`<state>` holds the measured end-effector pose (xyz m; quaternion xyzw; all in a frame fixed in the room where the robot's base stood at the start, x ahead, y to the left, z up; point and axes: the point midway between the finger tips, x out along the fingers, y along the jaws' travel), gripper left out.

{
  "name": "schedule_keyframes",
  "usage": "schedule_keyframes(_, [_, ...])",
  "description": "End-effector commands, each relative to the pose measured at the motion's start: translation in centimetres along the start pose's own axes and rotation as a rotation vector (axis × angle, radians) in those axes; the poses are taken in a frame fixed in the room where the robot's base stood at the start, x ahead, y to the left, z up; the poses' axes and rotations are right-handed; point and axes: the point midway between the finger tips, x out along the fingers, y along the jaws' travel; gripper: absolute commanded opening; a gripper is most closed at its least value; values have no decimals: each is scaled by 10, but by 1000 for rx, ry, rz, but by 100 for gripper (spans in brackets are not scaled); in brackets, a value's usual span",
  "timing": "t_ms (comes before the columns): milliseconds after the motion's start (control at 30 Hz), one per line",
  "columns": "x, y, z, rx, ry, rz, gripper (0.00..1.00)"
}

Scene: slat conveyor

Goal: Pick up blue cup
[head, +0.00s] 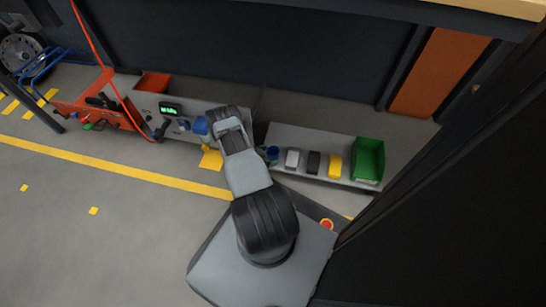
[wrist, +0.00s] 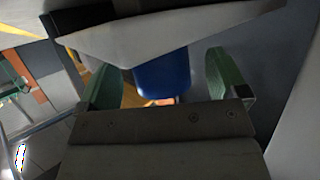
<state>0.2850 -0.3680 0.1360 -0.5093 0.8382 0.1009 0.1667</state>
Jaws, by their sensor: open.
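A small blue cup (head: 272,153) stands at the left end of a low grey bench, just right of my arm in the head view. Another blue object (head: 200,127) is left of my arm, by the grey machine. In the wrist view, my gripper (wrist: 163,65) is open, with its green fingers spread wide. A blue object (wrist: 163,75) shows in the gap between them, with space on both sides. I cannot tell for sure which blue object this is, nor how far off it is. My arm hides the gripper in the head view.
On the grey bench (head: 325,147) are a light grey item (head: 292,158), a black item (head: 313,162), a yellow item (head: 335,165) and a green bin (head: 368,160). A grey machine with a green display (head: 170,108) stands left. A dark wall is behind. Open floor lies front left.

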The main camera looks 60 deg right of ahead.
Motion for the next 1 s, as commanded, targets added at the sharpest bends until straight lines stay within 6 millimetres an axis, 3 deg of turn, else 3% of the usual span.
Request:
schedule_keyframes(200, [20,0,1,0,-1,1,92])
schedule_keyframes(467, [22,0,0,0,-1,0,92])
schedule_keyframes(1000, [21,0,0,-1,-1,0,41])
